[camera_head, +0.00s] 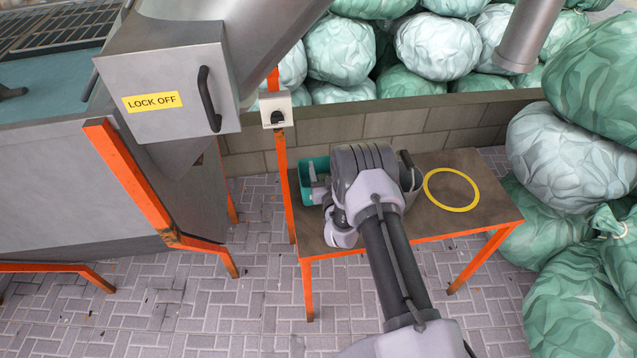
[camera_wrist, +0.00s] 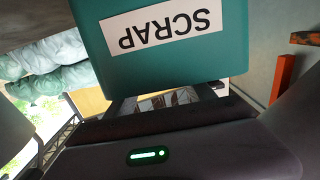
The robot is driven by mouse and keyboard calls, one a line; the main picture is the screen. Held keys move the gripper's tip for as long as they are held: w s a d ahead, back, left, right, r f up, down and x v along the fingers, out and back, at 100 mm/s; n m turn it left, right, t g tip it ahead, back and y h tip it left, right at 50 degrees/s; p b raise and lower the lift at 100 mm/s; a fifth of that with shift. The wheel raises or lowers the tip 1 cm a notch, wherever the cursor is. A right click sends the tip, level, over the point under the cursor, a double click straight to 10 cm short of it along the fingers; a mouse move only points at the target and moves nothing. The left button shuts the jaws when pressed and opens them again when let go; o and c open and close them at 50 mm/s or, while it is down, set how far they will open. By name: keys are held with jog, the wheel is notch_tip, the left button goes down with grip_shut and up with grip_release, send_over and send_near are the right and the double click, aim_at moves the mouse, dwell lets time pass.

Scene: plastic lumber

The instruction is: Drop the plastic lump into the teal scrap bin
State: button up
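The teal scrap bin (camera_head: 306,180) stands at the left end of the brown table, partly hidden by my wrist. In the wrist view its teal wall with an upside-down SCRAP label (camera_wrist: 165,72) fills the upper middle, close to my gripper. My gripper (camera_wrist: 168,100) shows there as a dark body with a green light. Its finger area is mostly hidden below the bin wall, with a mottled patch between grey parts. In the head view a grey piece shows at the bin, and I cannot tell whether it is a finger. I cannot make out the plastic lump.
A yellow ring (camera_head: 451,189) lies on the table (camera_head: 480,222), right of a grey container (camera_head: 414,182) partly behind my arm. An orange post with a switch box (camera_head: 276,109) stands left of the bin. A low block wall (camera_head: 400,122) and green bales lie behind.

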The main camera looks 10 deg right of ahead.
jog(key=shift+o, duration=0.2)
jog(key=shift+s, duration=0.1)
jog(key=s+p, duration=0.1)
jog(key=s, duration=0.4)
jog(key=s+p, duration=0.1)
jog(key=s, duration=0.5)
jog(key=s+r+p, duration=0.1)
jog(key=s+p, duration=0.1)
jog(key=s, duration=0.4)
jog(key=shift+s, duration=0.15)
